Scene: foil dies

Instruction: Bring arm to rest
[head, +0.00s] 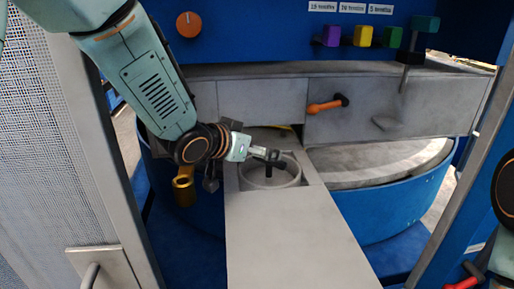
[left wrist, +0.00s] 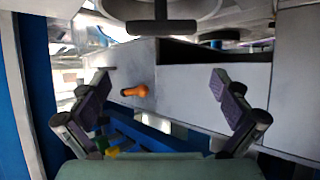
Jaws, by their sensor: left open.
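My left arm (head: 160,95) comes in from the top left in the head view. My left gripper (head: 268,155) is over the round recess at the end of the grey plate. In the left wrist view, the fingers of this gripper (left wrist: 162,88) are spread wide apart with nothing between them. A black T-shaped handle (left wrist: 160,27) stands in the round recess, just beyond the fingertips in the wrist view; the head view shows it only partly, close beneath the gripper. My right gripper cannot be made out in either view.
A grey housing with an orange handle (head: 326,106) runs behind the gripper. Coloured blocks, including a purple one (head: 331,36), line the blue panel above. A mesh panel (head: 45,150) stands at left. The grey plate (head: 290,235) is bare in front.

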